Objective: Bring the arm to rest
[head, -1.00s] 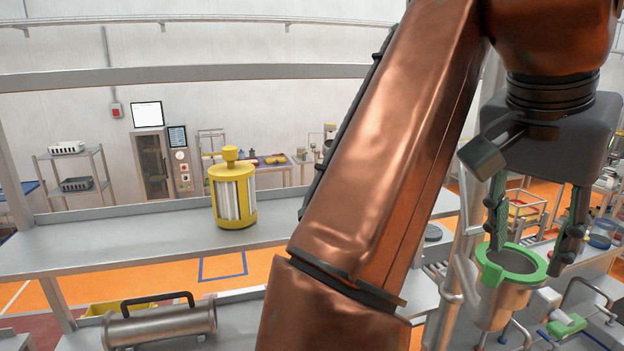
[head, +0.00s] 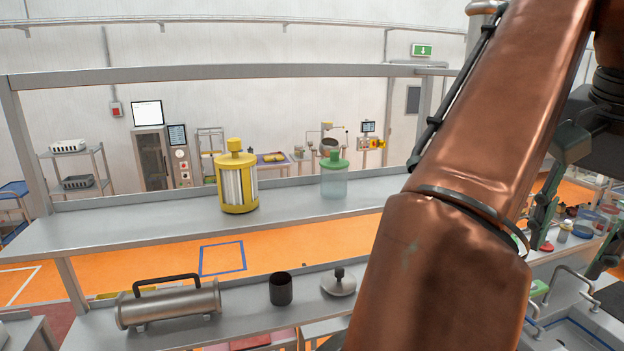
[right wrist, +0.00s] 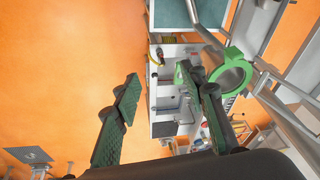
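My right arm is copper-coloured and crosses the right half of the head view. My right gripper (head: 575,235) is at the right edge of that view, its dark-green fingers spread apart. In the right wrist view the gripper (right wrist: 158,85) is open with nothing between its fingers. A green-rimmed ring-shaped part (right wrist: 232,75) shows just right of the right-hand finger; I cannot tell whether they touch. In the head view this part is not visible, and my arm covers much of that area. My left gripper is in neither view.
The upper shelf (head: 120,230) holds a yellow-capped filter (head: 237,180) and a green-lidded jar (head: 334,178). Below are a steel cylinder with a handle (head: 167,304), a dark cup (head: 280,289) and a round metal lid (head: 342,286). A sink with taps lies lower right.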

